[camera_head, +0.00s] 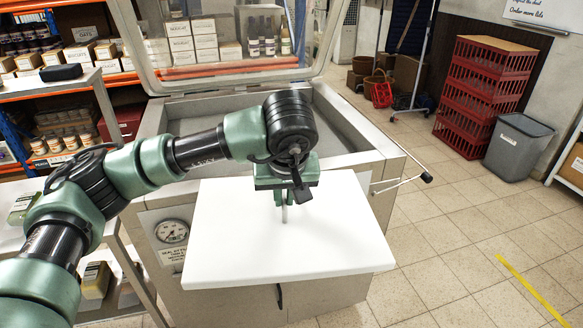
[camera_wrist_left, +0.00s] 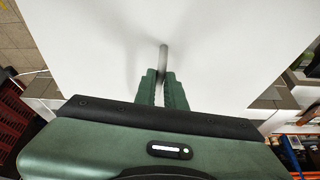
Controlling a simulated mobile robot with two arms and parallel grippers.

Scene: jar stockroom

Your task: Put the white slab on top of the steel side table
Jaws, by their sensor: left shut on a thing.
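The white slab (camera_head: 330,225) is a broad flat plate, held roughly level over the front of the open chest machine in the head view. A thin grey peg (camera_head: 284,214) stands up from its middle. My left gripper (camera_head: 284,196) is above the slab, shut on its peg. In the left wrist view the gripper (camera_wrist_left: 164,90) shows its two green fingers close around the peg (camera_wrist_left: 163,58), with the slab (camera_wrist_left: 225,50) filling most of the background. A metal-framed stand (camera_head: 105,105) is at the left; I cannot tell whether it is the steel side table. My right gripper is not in view.
The chest machine (camera_head: 345,115) has its clear lid (camera_head: 240,60) raised and a gauge (camera_head: 172,232) on its front. A rod handle (camera_head: 405,183) juts out on its right. Red crates (camera_head: 485,85) and a grey bin (camera_head: 515,148) stand at the right. Tiled floor is clear there.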

